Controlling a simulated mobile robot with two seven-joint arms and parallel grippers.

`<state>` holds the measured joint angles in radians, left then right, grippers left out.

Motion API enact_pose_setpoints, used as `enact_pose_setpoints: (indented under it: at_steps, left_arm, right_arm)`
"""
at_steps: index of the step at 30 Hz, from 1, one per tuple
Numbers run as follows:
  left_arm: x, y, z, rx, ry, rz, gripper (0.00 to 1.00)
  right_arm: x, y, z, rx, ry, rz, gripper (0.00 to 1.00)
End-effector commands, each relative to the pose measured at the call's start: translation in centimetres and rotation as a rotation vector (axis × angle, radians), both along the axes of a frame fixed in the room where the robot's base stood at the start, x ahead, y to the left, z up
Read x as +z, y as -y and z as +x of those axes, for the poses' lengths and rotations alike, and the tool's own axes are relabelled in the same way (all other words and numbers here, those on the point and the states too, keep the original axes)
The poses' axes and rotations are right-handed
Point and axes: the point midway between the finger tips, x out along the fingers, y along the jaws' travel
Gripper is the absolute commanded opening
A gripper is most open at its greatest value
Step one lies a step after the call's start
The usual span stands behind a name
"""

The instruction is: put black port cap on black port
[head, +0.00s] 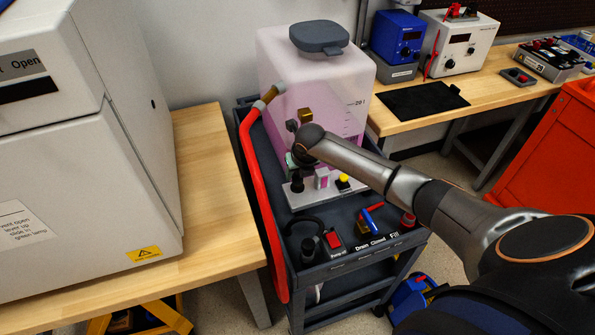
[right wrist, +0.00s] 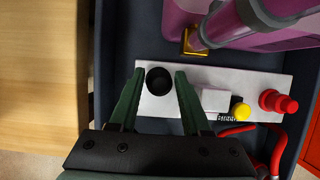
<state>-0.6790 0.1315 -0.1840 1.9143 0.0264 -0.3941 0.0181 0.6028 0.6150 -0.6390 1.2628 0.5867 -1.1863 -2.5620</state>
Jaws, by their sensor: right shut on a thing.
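My right gripper (right wrist: 159,76) is shut on the black port cap (right wrist: 159,81), which shows as a dark round shape between the green fingertips in the right wrist view. In the head view the right gripper (head: 292,160) is at the left end of the pale port plate on the cart, partly hidden by my own wrist. A black upright piece (head: 297,184) shows just below it at the plate. The black port is not clearly visible apart from the cap, and I cannot tell whether the cap touches it. My left gripper is not in view.
On the pale plate (right wrist: 150,106) are a white block (right wrist: 214,100), a yellow cap (right wrist: 241,112) and a red cap (right wrist: 279,102). A large tank (head: 285,70) of pink liquid stands behind. A red hose (head: 262,190) runs down the cart's left side. A wooden bench (head: 215,190) is left.

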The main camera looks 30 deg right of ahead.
Motion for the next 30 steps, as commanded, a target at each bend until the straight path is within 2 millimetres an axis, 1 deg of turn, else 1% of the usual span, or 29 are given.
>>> enact_pose_setpoints:
  at_steps: [13,24,30]
  left_arm:
    - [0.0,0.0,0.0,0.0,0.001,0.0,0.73]
    - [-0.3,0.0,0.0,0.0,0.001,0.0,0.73]
    - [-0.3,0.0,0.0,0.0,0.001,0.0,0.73]
  right_arm:
    - [0.0,0.0,0.0,0.0,0.0,0.0,0.0]
    - [-0.9,0.0,0.0,0.0,0.0,0.0,0.0]
    - [-1.0,0.0,0.0,0.0,0.0,0.001,0.0]
